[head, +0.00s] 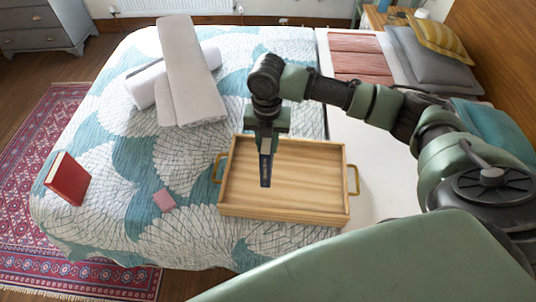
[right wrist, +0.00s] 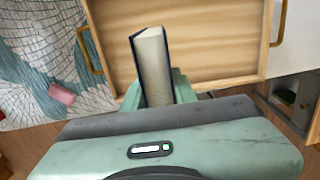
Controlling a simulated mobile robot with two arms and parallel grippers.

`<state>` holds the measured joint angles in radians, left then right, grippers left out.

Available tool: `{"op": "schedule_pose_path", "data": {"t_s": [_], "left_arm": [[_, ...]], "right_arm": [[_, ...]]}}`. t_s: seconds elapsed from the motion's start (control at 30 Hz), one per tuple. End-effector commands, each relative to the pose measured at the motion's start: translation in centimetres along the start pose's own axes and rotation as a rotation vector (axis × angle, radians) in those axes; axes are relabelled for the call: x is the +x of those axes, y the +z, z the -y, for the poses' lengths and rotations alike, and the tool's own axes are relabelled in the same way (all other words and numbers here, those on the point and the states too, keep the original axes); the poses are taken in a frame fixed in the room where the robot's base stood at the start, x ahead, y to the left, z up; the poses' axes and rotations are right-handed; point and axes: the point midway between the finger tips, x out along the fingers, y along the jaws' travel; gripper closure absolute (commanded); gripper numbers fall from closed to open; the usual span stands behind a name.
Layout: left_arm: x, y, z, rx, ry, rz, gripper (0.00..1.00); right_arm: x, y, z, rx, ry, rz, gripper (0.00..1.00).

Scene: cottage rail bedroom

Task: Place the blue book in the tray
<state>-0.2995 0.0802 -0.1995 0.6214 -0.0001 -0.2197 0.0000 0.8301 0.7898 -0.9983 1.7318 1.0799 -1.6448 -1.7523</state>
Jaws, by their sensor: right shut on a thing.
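My right gripper (head: 267,140) is shut on the blue book and points down over the left part of the tray. The book (head: 265,169) shows edge-on as a narrow dark strip below the fingers. In the right wrist view the book (right wrist: 153,68) stands upright between the fingers, with a dark blue cover and pale pages. The wooden tray (head: 335,207) lies on the bed and has a brass handle at each end. It looks empty. I cannot tell whether the book's lower end touches its floor. My left gripper is not in view.
A red book (head: 68,180) lies at the bed's left edge. A small pink item (head: 164,200) lies left of the tray. Rolled white towels (head: 188,75) lie behind it. Pillows (head: 430,60) are at the upper right. The patterned quilt (head: 110,150) is partly clear.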

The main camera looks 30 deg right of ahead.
Motion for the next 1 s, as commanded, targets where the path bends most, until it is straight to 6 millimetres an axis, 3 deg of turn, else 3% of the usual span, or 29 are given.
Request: {"op": "schedule_pose_path", "data": {"t_s": [0.53, 0.97, 1.0], "left_arm": [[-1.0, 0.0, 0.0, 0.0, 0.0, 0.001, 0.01], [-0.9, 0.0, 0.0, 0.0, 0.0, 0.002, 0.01], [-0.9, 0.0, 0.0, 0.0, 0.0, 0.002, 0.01]], "right_arm": [[6.5, 0.0, -0.1, 0.0, 0.0, 0.0, 1.0], [7.3, 0.0, -0.1, 0.0, 0.002, 0.002, 1.0], [7.3, 0.0, 0.0, 0.0, 0.001, 0.002, 0.65]]}}
